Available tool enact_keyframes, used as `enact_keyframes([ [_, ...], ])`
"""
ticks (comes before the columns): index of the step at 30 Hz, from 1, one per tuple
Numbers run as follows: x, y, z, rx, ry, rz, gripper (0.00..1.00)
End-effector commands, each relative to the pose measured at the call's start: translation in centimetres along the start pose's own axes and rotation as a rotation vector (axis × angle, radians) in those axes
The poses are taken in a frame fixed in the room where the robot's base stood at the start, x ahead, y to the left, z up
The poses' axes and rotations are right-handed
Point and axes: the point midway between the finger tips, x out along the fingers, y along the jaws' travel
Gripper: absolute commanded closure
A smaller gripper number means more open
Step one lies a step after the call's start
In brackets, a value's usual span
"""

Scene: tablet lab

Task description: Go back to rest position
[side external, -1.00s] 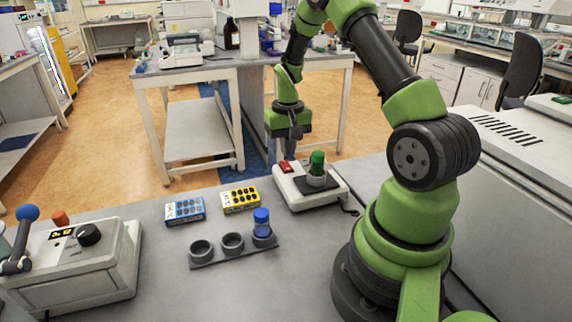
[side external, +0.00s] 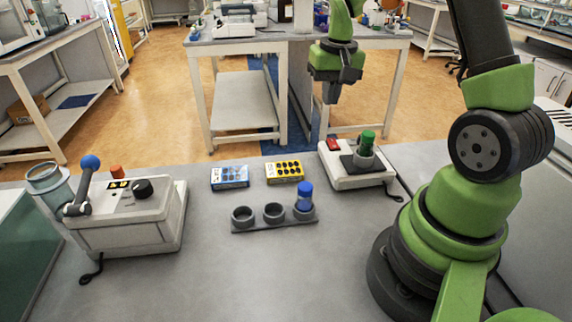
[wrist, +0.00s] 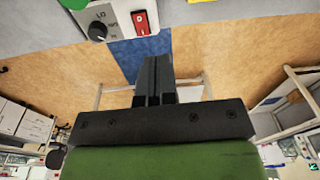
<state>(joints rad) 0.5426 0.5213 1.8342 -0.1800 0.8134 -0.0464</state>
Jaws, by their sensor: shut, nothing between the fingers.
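My gripper (side external: 333,96) is shut and empty. In the side view it hangs in the air, fingers down, above and beyond the device with the red switch. In the wrist view its dark fingers (wrist: 154,82) are together with nothing between them. The white device (side external: 340,180) bears a dark holder with a green-capped vial (side external: 366,143) standing in it. In the wrist view the device's dial and red switch (wrist: 140,22) show at the top, beyond the fingertips.
A grey rack (side external: 258,226) holds a blue vial (side external: 304,197) in its right cup; its other two cups look empty. Blue (side external: 229,177) and yellow (side external: 284,172) boxes lie behind it. A machine with a blue-knobbed lever (side external: 130,220) stands left. The front table is clear.

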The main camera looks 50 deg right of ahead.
Motion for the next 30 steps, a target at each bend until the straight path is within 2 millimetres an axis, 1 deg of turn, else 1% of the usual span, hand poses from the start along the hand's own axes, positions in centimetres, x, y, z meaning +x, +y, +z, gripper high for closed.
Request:
enact_keyframes([
  [1, -2.3, -1.4, 0.9, -0.028, 0.040, -0.022, 1.00],
  [3, -5.0, -3.0, 2.6, -0.063, 0.086, -0.055, 1.00],
  [5, -7.2, -4.2, 4.3, -0.092, 0.124, -0.087, 1.00],
  [6, -8.5, -4.8, 5.5, -0.112, 0.148, -0.109, 1.00],
  [8, -10.2, -5.6, 7.5, -0.142, 0.183, -0.146, 1.00],
  [9, -11.3, -6.0, 8.9, -0.162, 0.204, -0.171, 1.00],
  [11, -12.6, -6.4, 11.1, -0.193, 0.236, -0.212, 1.00],
  [12, -13.4, -6.6, 12.5, -0.213, 0.256, -0.240, 1.00],
  [15, -14.8, -6.7, 15.9, -0.263, 0.299, -0.311, 1.00],
  [18, -15.4, -6.4, 18.6, -0.303, 0.330, -0.373, 1.00],
  [21, -15.7, -6.0, 20.4, -0.331, 0.349, -0.420, 1.00],
  [25, -15.7, -5.8, 21.6, -0.349, 0.360, -0.451, 1.00],
  [30, -15.7, -5.7, 21.7, -0.351, 0.361, -0.454, 1.00],
])
